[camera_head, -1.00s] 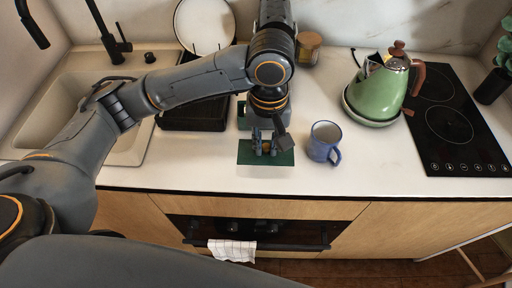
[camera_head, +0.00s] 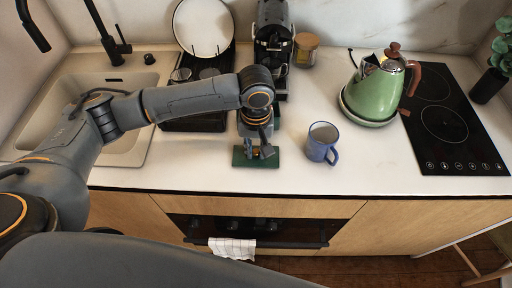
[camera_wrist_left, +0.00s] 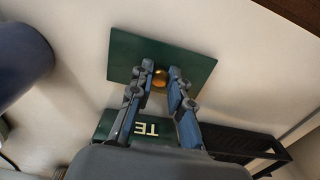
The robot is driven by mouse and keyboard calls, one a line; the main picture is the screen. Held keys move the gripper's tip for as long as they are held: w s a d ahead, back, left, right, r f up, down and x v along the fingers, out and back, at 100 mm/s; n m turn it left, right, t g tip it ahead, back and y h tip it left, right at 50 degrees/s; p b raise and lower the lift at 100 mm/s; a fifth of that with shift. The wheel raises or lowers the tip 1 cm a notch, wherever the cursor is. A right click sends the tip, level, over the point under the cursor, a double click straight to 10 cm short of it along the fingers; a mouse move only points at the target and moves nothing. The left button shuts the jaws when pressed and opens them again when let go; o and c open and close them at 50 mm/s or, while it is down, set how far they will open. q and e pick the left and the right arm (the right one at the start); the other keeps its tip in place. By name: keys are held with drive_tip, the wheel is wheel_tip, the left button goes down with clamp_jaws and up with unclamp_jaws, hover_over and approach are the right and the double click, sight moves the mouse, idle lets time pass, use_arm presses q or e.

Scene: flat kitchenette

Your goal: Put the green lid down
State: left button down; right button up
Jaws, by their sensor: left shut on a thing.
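The green lid (camera_head: 240,159) is a flat, square plate near the front edge of the counter, left of the blue mug (camera_head: 321,142). My left gripper (camera_head: 257,153) is above it with the fingers pointing down. In the left wrist view the fingers (camera_wrist_left: 161,84) are shut on the gold knob (camera_wrist_left: 160,76) in the middle of the lid (camera_wrist_left: 128,55). I cannot tell whether the lid touches the counter. A green tin (camera_wrist_left: 112,127) with light letters "TE" stands close by, mostly hidden behind my arm in the head view. My right gripper is not in view.
A coffee machine (camera_head: 272,38) and a jar (camera_head: 306,49) stand at the back. The green kettle (camera_head: 376,92) and black hob (camera_head: 447,125) are at the right. The counter between mug and hob is clear.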

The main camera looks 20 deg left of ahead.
sight(256, 152)
use_arm(q)
drive_tip(key=c, duration=1.3)
unclamp_jaws()
drive_tip(key=shift+f, duration=0.1)
drive_tip(key=shift+o, duration=0.2)
wheel_tip(256, 152, up, 12)
drive_tip(key=b, duration=0.1)
drive_tip(key=shift+b, duration=0.3)
drive_tip(key=shift+s, duration=0.1)
